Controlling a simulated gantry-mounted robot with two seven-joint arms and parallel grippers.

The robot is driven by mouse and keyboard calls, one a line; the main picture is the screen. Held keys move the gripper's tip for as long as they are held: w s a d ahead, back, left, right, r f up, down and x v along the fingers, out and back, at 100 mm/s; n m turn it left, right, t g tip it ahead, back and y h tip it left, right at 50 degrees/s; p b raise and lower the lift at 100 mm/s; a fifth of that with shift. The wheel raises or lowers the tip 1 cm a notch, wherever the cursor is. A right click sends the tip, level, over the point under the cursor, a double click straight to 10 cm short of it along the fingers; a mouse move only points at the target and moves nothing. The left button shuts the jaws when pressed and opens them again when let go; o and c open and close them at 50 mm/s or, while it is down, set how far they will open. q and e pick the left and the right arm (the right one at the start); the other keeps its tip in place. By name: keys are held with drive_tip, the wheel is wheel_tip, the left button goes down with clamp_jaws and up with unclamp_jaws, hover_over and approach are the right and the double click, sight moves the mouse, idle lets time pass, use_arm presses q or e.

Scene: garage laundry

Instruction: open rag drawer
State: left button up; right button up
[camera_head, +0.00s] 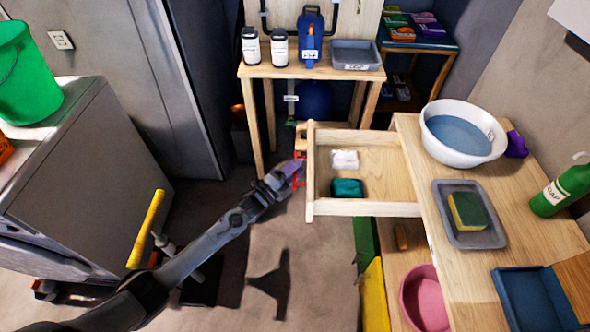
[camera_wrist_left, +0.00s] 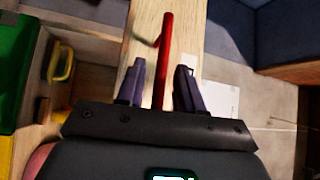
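The rag drawer (camera_head: 365,208) is pulled out to the left from the wooden bench. A folded white cloth (camera_head: 344,160) and a teal cloth (camera_head: 347,188) lie inside it. Its red bar handle (camera_head: 299,171) is on the drawer's left-hand front. My left gripper (camera_head: 289,173) is at this handle. In the left wrist view, the handle (camera_wrist_left: 166,45) runs between the two fingers of the gripper (camera_wrist_left: 162,78), with gaps showing on both sides. The fingers look open around it. My right gripper is not in view.
The bench top (camera_head: 408,128) holds a white basin (camera_head: 462,133) of water, a grey tray (camera_head: 470,235) with a sponge, and a green bottle (camera_head: 563,190). A small wooden table (camera_head: 290,73) stands behind the drawer. Floor left of the drawer is mostly clear around my arm.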

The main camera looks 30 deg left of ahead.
use_arm(q)
drive_tip(key=p+v, duration=0.3)
drive_tip(key=v, duration=0.7)
drive_tip(key=shift+s, duration=0.4)
